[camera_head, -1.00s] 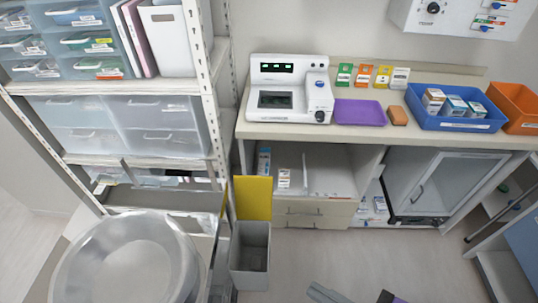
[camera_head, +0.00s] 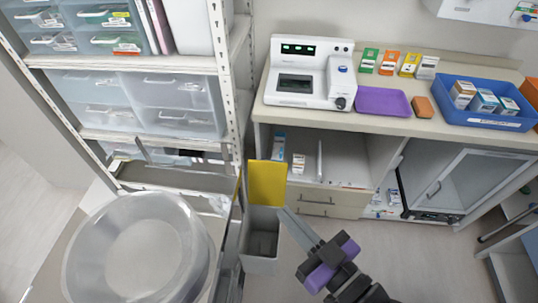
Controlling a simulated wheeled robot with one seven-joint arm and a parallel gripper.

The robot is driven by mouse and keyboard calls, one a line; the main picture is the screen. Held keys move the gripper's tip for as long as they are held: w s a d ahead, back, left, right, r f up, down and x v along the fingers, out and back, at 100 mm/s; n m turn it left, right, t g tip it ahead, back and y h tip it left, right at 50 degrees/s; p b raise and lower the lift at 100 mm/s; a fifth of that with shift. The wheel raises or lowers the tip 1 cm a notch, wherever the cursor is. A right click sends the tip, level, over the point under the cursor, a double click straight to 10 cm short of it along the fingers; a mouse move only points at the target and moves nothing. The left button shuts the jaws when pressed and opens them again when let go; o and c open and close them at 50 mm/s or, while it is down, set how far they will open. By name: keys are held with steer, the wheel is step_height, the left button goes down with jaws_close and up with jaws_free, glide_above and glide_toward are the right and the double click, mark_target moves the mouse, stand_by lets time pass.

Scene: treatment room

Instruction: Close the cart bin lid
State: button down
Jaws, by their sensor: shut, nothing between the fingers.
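The cart bin is a grey open-topped box (camera_head: 261,262) on the side of the cart. Its yellow lid (camera_head: 267,183) stands upright at the back of the bin, so the bin's inside shows. My gripper (camera_head: 284,212) reaches in from the lower right, with grey fingers and a purple and black body. The fingers are shut and hold nothing. Their tips appear close to the lower right edge of the lid, above the bin's right rim. I cannot tell whether they touch it.
A large clear basin (camera_head: 138,250) sits on the cart left of the bin. A shelving rack (camera_head: 135,65) stands behind it. A counter (camera_head: 400,122) with a white analyzer (camera_head: 309,75), purple tray (camera_head: 382,101) and blue bin (camera_head: 485,120) runs behind. Open floor lies right of the bin.

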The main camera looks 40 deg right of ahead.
steer(key=w+d+f+m+g, duration=0.1)
steer(key=w+d+f, duration=0.15)
steer(key=w, duration=0.55)
steer(key=w+d+f+m+h, duration=0.1)
steer(key=w+d, duration=0.2)
steer(key=w, duration=0.4)
steer(key=w+d+f+g, duration=0.1)
steer(key=w+d+f, duration=0.15)
steer(key=w, duration=0.55)
steer(key=w+d+m+g+b, duration=0.25)
steer(key=w+d+g, duration=0.35)
steer(key=w+d, duration=0.8)
steer(key=s+f+m+g+y, duration=0.1)
steer(key=s+f+m+g, duration=0.3)
steer(key=s+f+g, duration=0.35)
step_height(320, 180, down, 8)
steer(key=s+p, duration=0.2)
steer(key=p, duration=0.1)
steer(key=shift+a+f, duration=0.2)
steer(key=shift+a, duration=0.2)
steer(key=shift+g, duration=0.25)
